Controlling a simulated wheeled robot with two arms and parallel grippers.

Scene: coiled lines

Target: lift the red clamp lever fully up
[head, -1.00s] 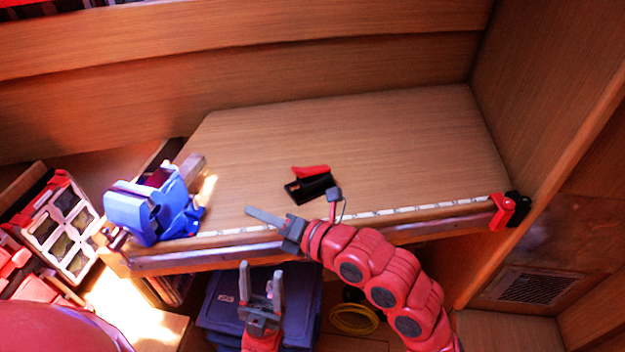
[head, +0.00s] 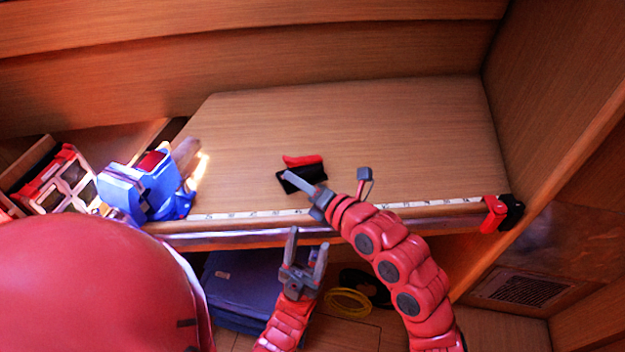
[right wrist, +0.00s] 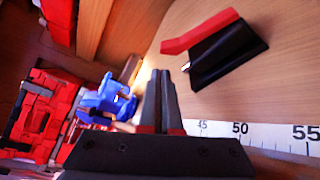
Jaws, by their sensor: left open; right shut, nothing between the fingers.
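The clamp's red lever (head: 301,160) lies low along its black body (head: 310,170) on the wooden worktop, left of centre in the head view. In the right wrist view the red lever (right wrist: 198,33) and black body (right wrist: 228,55) are at the upper right. My right gripper (head: 288,176) is shut and empty; in the head view its tips overlap the body's near left side. In the right wrist view its fingers (right wrist: 160,76) are apart from the clamp. My left gripper (head: 306,244) is open and empty, below the worktop's front edge in the picture.
A blue vise (head: 150,188) stands at the worktop's left end. A measuring strip (head: 420,207) runs along the front edge, with a red and black piece (head: 497,212) at its right end. The worktop (head: 420,130) behind the clamp is clear.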

